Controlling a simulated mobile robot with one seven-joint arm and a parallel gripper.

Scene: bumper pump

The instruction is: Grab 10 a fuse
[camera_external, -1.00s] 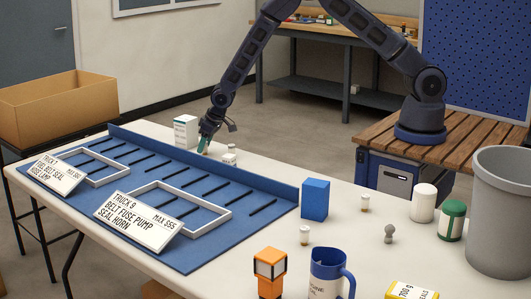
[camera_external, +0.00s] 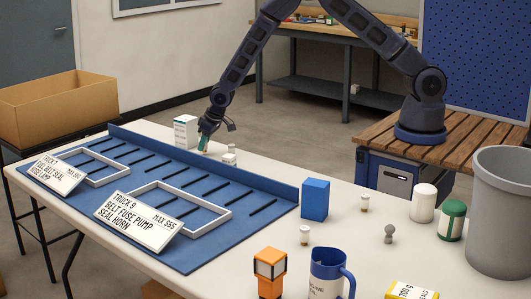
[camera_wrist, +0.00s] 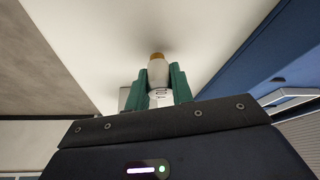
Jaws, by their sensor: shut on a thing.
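My gripper (camera_external: 203,146) is low over the far side of the white table, just behind the blue board's raised back edge. In the wrist view, its green fingers (camera_wrist: 160,88) are shut on a small pale cylinder (camera_wrist: 158,72) with a brown end. No lettering on it is readable, so I cannot confirm that it is the 10 A fuse. In the outside view, the fingers and board edge hide it. Two similar small pale cylinders with tan tops stand apart on the table, one at the right (camera_external: 364,203) and one nearer the front (camera_external: 304,235).
A white box (camera_external: 186,131) stands just left of my gripper, and small white items (camera_external: 229,157) sit close to its right. The blue board (camera_external: 160,255) holds two grey frames and label cards. A blue box (camera_external: 315,199) stands right of it.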

